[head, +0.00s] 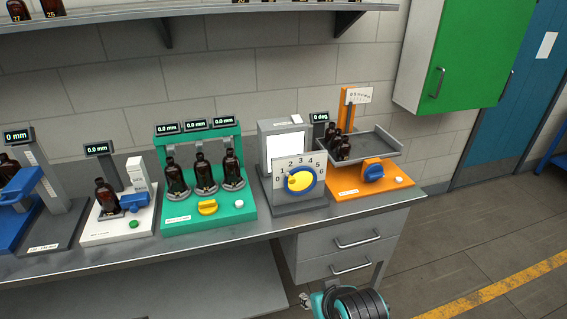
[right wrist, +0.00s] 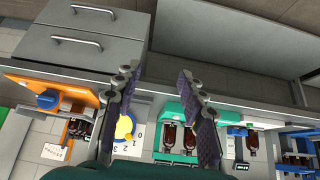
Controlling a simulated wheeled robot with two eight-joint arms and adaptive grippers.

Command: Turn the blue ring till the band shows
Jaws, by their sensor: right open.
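The blue ring (head: 315,182) surrounds a yellow disc (head: 299,181) on a grey stand with a white numbered scale plate (head: 313,161). A blank white panel (head: 282,152) stands behind it. I cannot make out a band. In the right wrist view the scene is upside down, and the yellow disc (right wrist: 123,128) with part of the blue ring shows beside one finger. My right gripper (right wrist: 157,76) is open and empty, apart from the ring. In the head view, only part of it shows low in front of the bench. My left gripper is not in view.
Left of the dial is a green stand (head: 235,207) with several amber bottles and a yellow knob. Right of it is an orange stand (head: 350,188) with a blue knob and a tilted tray (head: 375,146). Drawers (head: 345,240) lie below the bench top. The floor at right is clear.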

